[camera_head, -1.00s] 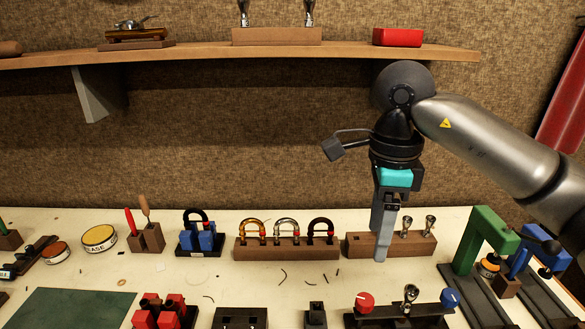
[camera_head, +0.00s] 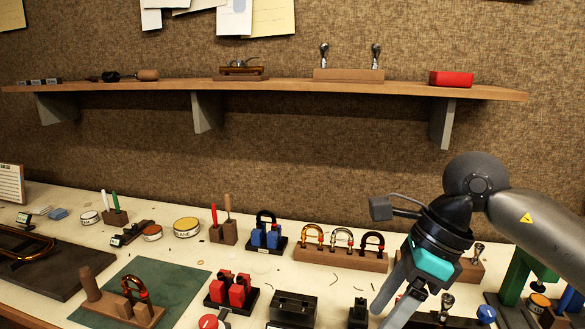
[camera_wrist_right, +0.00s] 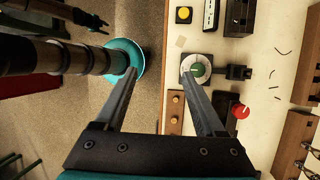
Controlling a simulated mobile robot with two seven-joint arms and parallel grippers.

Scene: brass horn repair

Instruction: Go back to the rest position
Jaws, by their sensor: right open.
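My right gripper (camera_head: 388,312) is low at the right of the head view, tilted over the front of the bench. Its two fingers are apart with nothing between them. In the right wrist view my right gripper (camera_wrist_right: 161,74) is also open and empty, with floor and the bench edge showing below. A dark, jaw-like part at the top left of that view may be my left gripper (camera_wrist_right: 92,20); it is too small and dark to tell how its fingers stand. The head view shows no left arm.
The bench holds a wooden block with U-shaped slides (camera_head: 340,257), a red clamp block (camera_head: 230,290), a green mat (camera_head: 180,280) and a green press (camera_head: 514,278). A wall shelf (camera_head: 300,88) runs behind.

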